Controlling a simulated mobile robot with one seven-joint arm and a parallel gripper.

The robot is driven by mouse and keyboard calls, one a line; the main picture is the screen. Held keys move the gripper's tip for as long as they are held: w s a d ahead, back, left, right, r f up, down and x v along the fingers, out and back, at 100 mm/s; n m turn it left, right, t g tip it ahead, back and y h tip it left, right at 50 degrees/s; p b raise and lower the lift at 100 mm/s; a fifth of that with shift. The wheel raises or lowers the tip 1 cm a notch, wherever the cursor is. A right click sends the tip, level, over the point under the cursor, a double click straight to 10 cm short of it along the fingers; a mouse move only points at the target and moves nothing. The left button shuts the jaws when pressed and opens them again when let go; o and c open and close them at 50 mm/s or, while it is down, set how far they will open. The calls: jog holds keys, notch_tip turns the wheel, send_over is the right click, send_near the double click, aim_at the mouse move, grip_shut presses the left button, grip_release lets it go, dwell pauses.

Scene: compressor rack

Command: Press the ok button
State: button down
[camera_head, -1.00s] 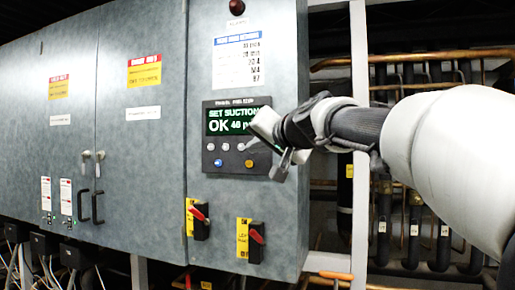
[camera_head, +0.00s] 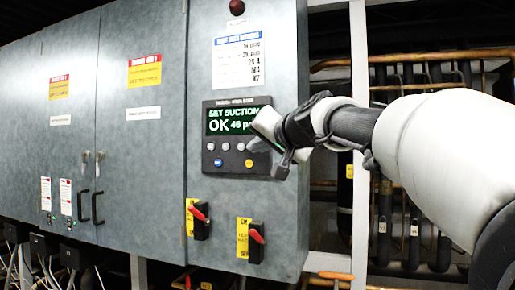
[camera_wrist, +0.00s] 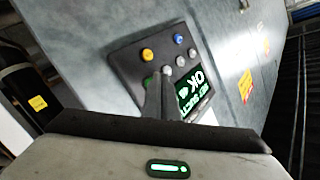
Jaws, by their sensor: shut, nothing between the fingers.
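The dark control panel (camera_head: 228,174) is on the grey cabinet door. No label marking an ok button is readable.
Two dark switches with red handles, one on the left (camera_head: 200,222) and one on the right (camera_head: 256,242), sit below the panel. Pipes (camera_head: 412,225) fill the rack to the right behind my arm. Cabinet doors with handles (camera_head: 97,207) are at the left.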

jog(key=shift+w+d, duration=0.15)
jog(key=shift+w, duration=0.25)
dwell(0.3)
jog(key=shift+s, duration=0.15)
jog(key=shift+s+a, duration=0.3)
jog(key=shift+s, duration=0.3)
jog(key=s, duration=0.1)
jog(key=s+a, duration=0.1)
jog(key=s, duration=0.1)
jog(key=s+p, duration=0.1)
jog(key=shift+s+a, duration=0.35)
dwell(0.8)
